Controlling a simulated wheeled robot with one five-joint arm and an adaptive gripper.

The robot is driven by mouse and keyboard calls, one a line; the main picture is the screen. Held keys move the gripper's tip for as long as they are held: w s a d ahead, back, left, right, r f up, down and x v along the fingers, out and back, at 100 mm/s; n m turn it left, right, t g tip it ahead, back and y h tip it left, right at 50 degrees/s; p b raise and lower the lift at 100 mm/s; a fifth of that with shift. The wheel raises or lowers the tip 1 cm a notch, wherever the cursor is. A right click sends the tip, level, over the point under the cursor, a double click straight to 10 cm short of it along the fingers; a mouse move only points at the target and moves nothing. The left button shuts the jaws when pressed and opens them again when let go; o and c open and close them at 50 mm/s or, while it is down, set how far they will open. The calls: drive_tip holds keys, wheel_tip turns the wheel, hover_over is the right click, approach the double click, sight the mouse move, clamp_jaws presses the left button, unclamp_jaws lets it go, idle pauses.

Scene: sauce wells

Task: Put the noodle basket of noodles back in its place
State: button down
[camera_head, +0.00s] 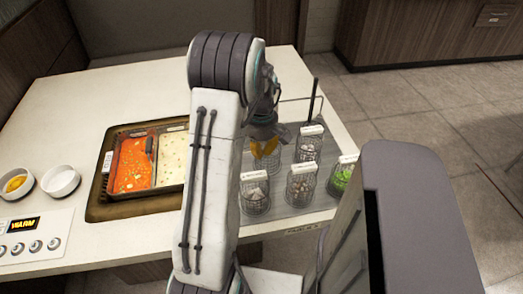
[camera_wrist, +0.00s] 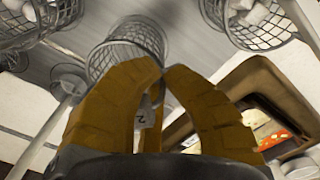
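My gripper (camera_head: 265,152) has yellow-brown fingers and hangs over the back left of a group of wire baskets. In the head view, baskets with white labels stand on the right of the counter: front left (camera_head: 255,192), front middle (camera_head: 302,186) and back right (camera_head: 309,146), with pale contents. Which one holds noodles I cannot tell. My arm hides part of the counter.
A brown-rimmed pan (camera_head: 118,208) with orange and pale soups lies left of my arm. A basket of green food (camera_head: 343,178) stands at the right. Two small bowls (camera_head: 60,181) (camera_head: 17,184) and a warmer panel (camera_head: 36,240) are at the far left. A dark handle (camera_head: 313,99) rises behind the baskets.

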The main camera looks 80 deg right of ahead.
drive_tip(key=shift+f+b, duration=0.3)
drive_tip(key=shift+f, duration=0.1)
idle(0.8)
drive_tip(key=shift+c, duration=2.2)
unclamp_jaws()
drive_tip(key=shift+r, duration=0.15)
drive_tip(key=shift+r+p, duration=1.2)
drive_tip(key=shift+r, duration=0.2)
drive_tip(key=shift+r, duration=0.1)
wheel_tip(320, 180, up, 8)
drive_tip(key=p, duration=0.6)
